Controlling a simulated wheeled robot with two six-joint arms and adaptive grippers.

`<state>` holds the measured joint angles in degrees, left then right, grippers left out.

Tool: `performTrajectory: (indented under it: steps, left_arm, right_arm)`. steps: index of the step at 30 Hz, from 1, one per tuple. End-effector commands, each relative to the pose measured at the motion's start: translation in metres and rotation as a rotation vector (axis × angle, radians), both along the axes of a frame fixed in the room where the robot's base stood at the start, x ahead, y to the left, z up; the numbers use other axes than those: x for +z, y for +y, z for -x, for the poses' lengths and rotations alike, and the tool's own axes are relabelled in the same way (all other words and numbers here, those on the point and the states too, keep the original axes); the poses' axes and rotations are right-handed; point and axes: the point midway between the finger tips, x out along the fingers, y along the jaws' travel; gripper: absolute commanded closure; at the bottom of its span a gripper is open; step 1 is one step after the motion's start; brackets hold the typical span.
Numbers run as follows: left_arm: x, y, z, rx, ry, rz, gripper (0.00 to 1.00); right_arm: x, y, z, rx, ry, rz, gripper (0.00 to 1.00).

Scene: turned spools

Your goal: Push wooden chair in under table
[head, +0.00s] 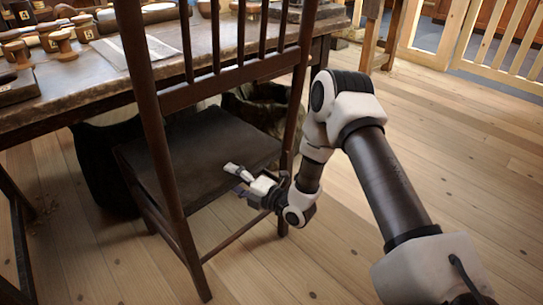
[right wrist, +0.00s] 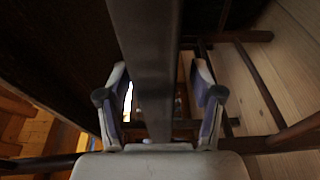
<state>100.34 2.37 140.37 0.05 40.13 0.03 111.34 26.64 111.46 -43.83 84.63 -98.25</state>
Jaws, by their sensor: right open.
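The dark wooden chair (head: 175,145) stands upright at the table's near side, its slatted back towards me. Its seat reaches partly beneath the edge of the wooden table (head: 82,89). My right gripper (head: 235,175) is open, low by the chair's right back post and in front of the seat in the picture. In the right wrist view, the open fingers (right wrist: 160,97) stand either side of a dark wooden bar (right wrist: 150,50), with gaps showing beside it. I cannot tell which chair part that bar is. My left gripper is not in view.
Several wooden spools (head: 62,42) and a sheet of paper (head: 140,50) lie on the table. Dark sacks or bins stand beneath it, partly hidden by the chair. A pale slatted railing (head: 500,45) stands at the back right. The plank floor (head: 460,160) at right is clear.

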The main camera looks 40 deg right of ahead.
Motion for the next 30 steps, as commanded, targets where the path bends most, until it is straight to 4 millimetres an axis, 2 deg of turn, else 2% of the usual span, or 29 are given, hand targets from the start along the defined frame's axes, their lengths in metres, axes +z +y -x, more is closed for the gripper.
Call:
performTrajectory:
  steps: [14, 30]
  left_arm:
    - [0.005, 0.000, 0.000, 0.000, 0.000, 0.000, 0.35]
    - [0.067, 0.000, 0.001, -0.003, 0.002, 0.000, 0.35]
  right_arm:
    - [0.004, -0.003, 0.003, -0.003, -0.004, -0.003, 0.33]
    - [0.008, -0.034, 0.092, -0.004, -0.002, -0.004, 0.33]
